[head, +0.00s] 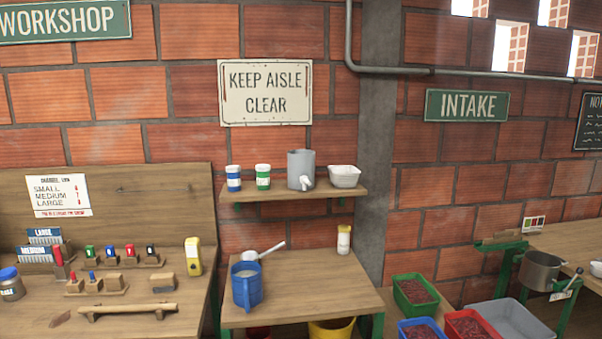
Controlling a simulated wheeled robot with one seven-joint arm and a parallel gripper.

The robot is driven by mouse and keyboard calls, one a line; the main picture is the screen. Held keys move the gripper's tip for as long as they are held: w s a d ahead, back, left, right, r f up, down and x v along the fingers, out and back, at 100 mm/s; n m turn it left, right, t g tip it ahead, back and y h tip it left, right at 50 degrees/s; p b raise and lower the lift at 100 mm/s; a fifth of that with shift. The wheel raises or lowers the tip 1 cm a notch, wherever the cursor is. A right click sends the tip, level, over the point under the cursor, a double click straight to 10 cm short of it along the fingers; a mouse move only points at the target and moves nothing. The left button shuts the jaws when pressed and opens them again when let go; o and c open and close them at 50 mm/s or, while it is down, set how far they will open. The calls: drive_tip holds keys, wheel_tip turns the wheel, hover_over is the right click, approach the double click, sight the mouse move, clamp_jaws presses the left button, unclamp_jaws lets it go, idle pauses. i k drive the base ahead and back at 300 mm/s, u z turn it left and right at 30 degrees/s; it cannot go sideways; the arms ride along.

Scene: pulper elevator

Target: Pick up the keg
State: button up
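A grey upright cylinder with a white spout or tap low on its front (300,166) stands on the small wall shelf (345,190). It is the thing in view that looks most like a keg. Two lidded cups, one blue (233,178) and one green (263,176), stand to its left. My gripper is not in view.
Below the shelf, a wooden table (320,285) holds a blue jug (247,287), a white scoop (262,252) and a yellow-white bottle (344,240). A cluttered workbench (130,325) is at left. Crates (415,292) and a metal pot (541,270) are at right.

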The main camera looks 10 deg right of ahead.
sight(300, 162)
drive_tip(key=z, duration=0.25)
drive_tip(key=k, duration=0.3)
drive_tip(key=z, duration=1.2)
drive_tip(key=i, duration=0.25)
drive_tip(key=u, duration=1)
drive_tip(key=i, duration=1.2)
drive_tip(key=u, duration=0.9)
